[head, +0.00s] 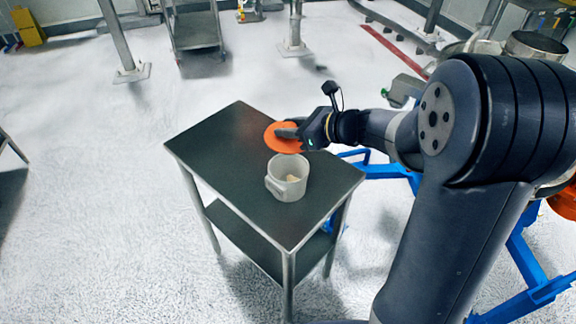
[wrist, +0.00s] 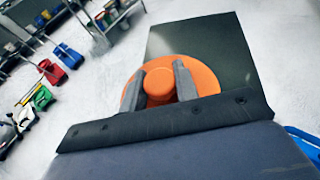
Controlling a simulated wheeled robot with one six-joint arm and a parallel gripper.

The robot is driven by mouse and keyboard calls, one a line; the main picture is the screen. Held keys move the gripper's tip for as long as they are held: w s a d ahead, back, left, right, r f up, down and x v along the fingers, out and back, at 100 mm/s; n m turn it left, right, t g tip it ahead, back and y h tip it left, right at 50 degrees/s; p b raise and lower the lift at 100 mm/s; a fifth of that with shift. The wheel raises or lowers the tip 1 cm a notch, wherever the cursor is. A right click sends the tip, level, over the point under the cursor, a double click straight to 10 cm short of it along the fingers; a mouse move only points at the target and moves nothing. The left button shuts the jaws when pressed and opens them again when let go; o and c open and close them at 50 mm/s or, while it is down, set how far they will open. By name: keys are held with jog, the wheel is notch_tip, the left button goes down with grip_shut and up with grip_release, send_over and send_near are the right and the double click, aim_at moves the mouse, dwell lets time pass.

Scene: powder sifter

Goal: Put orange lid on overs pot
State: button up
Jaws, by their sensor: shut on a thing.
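The orange lid (head: 281,141) is a round disc with a raised knob, and it also shows in the wrist view (wrist: 204,78). My gripper (head: 292,132) is shut on the lid's knob, one finger on each side of it in the wrist view (wrist: 161,84). The overs pot (head: 287,178) is a white open pot with a handle, standing upright on the dark table. Some pale material lies inside it. In the head view the lid appears just behind the pot's rim, not over its mouth. The lid's exact height above the table is hard to tell.
The dark-topped table (head: 225,150) has a lower shelf and free room left of the pot. A blue frame (head: 378,170) stands right of the table. A steel cart (head: 196,30) stands farther back on the open floor.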

notch_tip(320, 180, down, 10)
jog(key=shift+s+a+r, duration=0.1)
jog(key=shift+a, duration=0.05)
dwell(0.3)
jog(key=shift+f+b, duration=0.25)
jog(key=shift+b, duration=0.25)
jog(key=o, duration=0.5)
jog(key=shift+f, duration=0.1)
jog(key=o, duration=0.4)
jog(key=shift+o, duration=0.2)
jog(key=v, duration=1.2)
jog(key=shift+r, duration=0.45)
